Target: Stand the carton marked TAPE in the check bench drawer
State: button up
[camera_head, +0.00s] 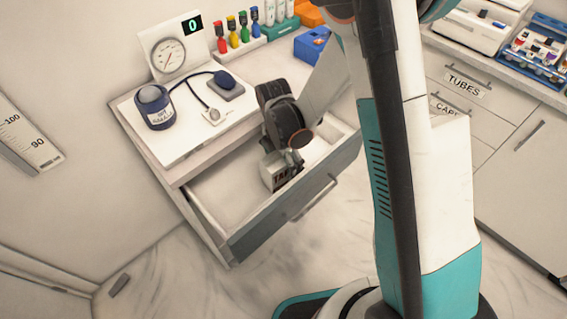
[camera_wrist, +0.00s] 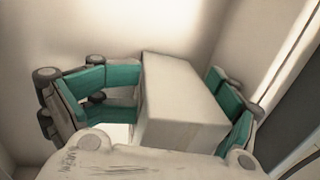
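The check bench drawer (camera_head: 218,203) is pulled open below the bench top. The carton marked TAPE (camera_head: 268,172) is inside the drawer, upright, with its lettering partly covered by my gripper. In the wrist view the carton (camera_wrist: 180,95) is a pale box between the teal fingers of my gripper (camera_wrist: 172,100). The fingers lie close along both its sides and look shut on it. My gripper reaches down into the drawer from above. The carton's underside is hidden, so I cannot tell whether it touches the drawer floor.
The drawer's left part is empty. Drawers marked TUBES (camera_head: 464,84) stand at right.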

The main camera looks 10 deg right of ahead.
jog(key=r+p, duration=0.1)
jog(key=r, duration=0.3)
jog(key=w+r+p, duration=0.1)
jog(key=r+p, duration=0.1)
jog(key=r, duration=0.2)
jog(key=a+r+p, duration=0.1)
jog(key=r, duration=0.3)
jog(key=shift+w+p, duration=0.15)
jog(key=shift+p, duration=0.25)
jog(key=shift+d+r, duration=0.15)
jog(key=shift+r, duration=0.2)
jog(key=s+d+r+m+t+y, duration=0.1)
jog(key=s+d+r+m+t, duration=0.15)
jog(key=r+m, duration=0.35)
jog(key=s+d+r+m+t, duration=0.1)
jog(key=s+d+r+m, duration=0.25)
jog(key=r, duration=0.35)
jog(key=s+d+r+m+t, duration=0.5)
jog(key=s+m, duration=0.4)
jog(key=m, duration=0.5)
jog(key=shift+s+d+r+m, duration=0.3)
jog(key=shift+s+r+m, duration=0.1)
jog(key=shift+r, duration=0.35)
